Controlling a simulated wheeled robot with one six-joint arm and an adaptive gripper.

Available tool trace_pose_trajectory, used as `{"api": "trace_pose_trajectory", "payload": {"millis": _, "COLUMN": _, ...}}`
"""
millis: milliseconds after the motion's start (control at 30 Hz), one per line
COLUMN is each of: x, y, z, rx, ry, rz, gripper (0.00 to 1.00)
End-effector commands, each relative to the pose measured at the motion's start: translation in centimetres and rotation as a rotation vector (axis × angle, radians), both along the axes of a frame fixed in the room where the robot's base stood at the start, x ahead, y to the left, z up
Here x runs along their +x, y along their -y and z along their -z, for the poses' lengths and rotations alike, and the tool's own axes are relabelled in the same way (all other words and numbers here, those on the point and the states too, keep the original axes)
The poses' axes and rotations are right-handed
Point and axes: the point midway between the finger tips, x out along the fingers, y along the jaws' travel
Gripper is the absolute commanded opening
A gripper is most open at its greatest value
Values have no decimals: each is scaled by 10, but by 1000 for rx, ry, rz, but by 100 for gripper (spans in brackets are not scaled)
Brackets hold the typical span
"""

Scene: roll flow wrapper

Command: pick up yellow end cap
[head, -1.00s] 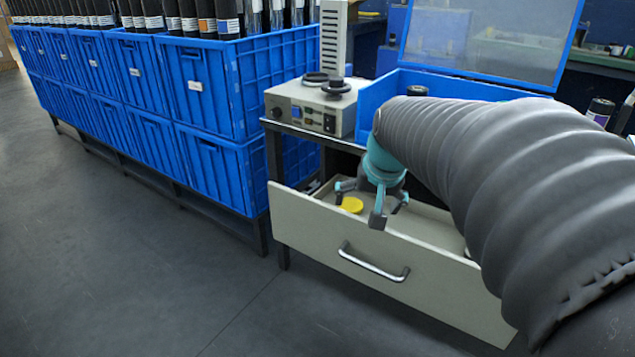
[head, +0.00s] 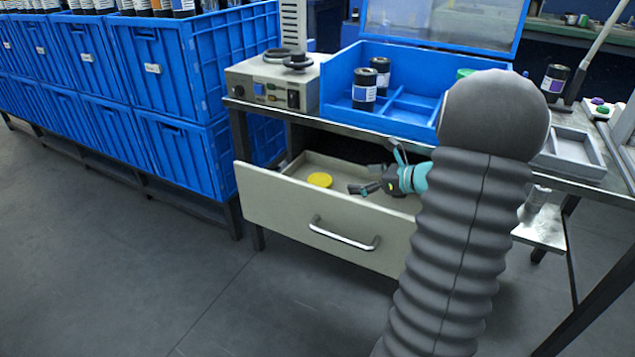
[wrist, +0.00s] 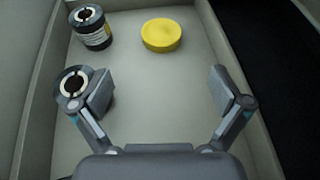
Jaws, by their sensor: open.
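The yellow end cap (head: 320,180) is a flat round disc lying on the floor of the open drawer (head: 345,220), toward its left end. It also shows in the wrist view (wrist: 161,35), ahead of the fingertips and between their lines, touching neither. My gripper (head: 373,179) is open and empty, inside or just over the drawer, to the right of the cap. In the wrist view my gripper (wrist: 160,90) has its fingers spread wide. A dark roll with a light label (wrist: 90,27) stands in the drawer left of the cap. Another dark roll (wrist: 73,87) is beside the left finger.
A blue divided bin (head: 340,88) with dark rolls sits on the bench above the drawer. A grey control box (head: 275,80) stands at the bench's left. Stacked blue crates (head: 160,100) fill the left. The drawer floor between the fingers is clear.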

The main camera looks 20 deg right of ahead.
Motion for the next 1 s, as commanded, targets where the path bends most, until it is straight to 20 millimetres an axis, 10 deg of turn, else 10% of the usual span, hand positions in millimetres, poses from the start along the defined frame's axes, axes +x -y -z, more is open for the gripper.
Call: {"api": "trace_pose_trajectory", "payload": {"millis": 1000, "x": 87, "y": -48, "z": 50, "rx": 32, "ry": 0, "rz": 25, "gripper": 100}}
